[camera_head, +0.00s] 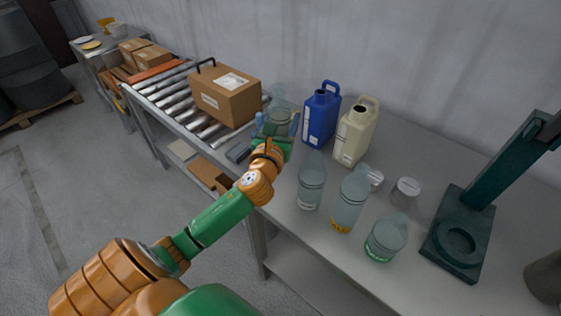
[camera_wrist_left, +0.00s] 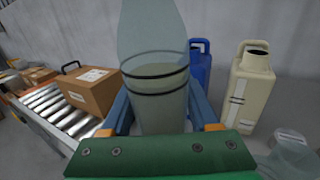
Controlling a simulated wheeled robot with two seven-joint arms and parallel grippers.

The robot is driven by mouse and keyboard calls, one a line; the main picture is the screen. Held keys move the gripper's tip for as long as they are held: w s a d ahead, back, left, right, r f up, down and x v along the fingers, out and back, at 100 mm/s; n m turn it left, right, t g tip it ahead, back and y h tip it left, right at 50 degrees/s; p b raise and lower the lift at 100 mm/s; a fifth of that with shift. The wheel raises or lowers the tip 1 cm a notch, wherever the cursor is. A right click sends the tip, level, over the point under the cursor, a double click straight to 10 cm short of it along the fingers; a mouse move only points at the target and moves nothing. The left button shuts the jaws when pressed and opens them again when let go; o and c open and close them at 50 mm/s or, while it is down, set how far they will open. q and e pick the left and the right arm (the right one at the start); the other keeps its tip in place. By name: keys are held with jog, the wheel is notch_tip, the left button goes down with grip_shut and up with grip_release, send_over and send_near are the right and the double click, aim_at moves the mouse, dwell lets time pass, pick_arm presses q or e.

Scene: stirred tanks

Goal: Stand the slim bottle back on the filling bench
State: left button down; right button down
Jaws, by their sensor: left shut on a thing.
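My left gripper (camera_head: 276,132) is shut on a clear, pale green-grey bottle that I take to be the slim bottle (camera_head: 279,104). In the left wrist view the slim bottle (camera_wrist_left: 153,45) stands upright between the blue fingers, with dark bands around its body. Its base is hidden by the gripper, so I cannot tell whether it touches anything. The gripper is over the left end of the filling bench (camera_head: 400,148), beside the conveyor. My right gripper is not in view.
A blue jug (camera_head: 320,118) and a cream jug (camera_head: 355,133) stand right of the held bottle. Clear bottles (camera_head: 311,182) (camera_head: 349,204), a squat jar (camera_head: 385,238) and a green press (camera_head: 460,235) stand further right. A cardboard box (camera_head: 226,96) sits on the roller conveyor (camera_head: 172,94).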

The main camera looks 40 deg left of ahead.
pick_arm(q)
notch_tip(320, 180, down, 8)
jog(key=b, duration=0.3)
jog(key=shift+f, duration=0.25)
jog(key=shift+s+f, duration=0.1)
jog(key=shift+f, duration=0.1)
jog(key=shift+c, duration=0.7)
grip_release()
